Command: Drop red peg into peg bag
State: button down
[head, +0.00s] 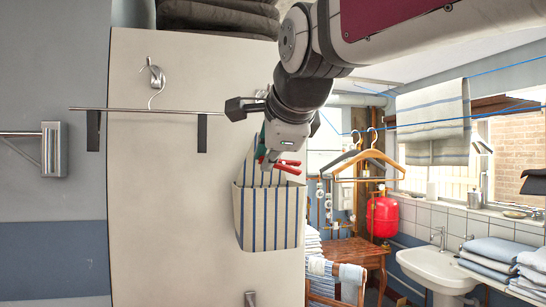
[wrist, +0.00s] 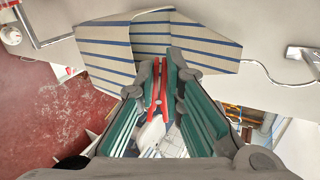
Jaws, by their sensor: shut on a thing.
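The peg bag (head: 268,220), cream with blue stripes, hangs against the pale panel. In the wrist view, the bag (wrist: 108,50) spreads across the top, just beyond the fingertips. My gripper (head: 268,162) is at the bag's open top, in front of its taller back. In the head view, the peg (head: 286,166) shows red at the bag's mouth, close to the rim. Whether it touches the bag and what is inside the bag cannot be seen.
A metal hanger with dark clips (head: 150,108) hangs on the panel (head: 170,210) left of the bag. Wooden hangers (head: 368,155) hang to the right, before a red tank (head: 383,216). A basin (head: 435,265) and folded linen (head: 495,252) are at the far right.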

jog(key=shift+r, duration=0.1)
jog(key=w+a+f+b, duration=0.2)
jog(key=w+b, duration=0.3)
jog(key=w, duration=0.2)
jog(key=shift+w+a, duration=0.15)
jog(key=shift+w, duration=0.05)
dwell(0.6)
dwell(0.4)
jog(key=c, duration=1.1)
grip_release()
jog(key=shift+s, duration=0.1)
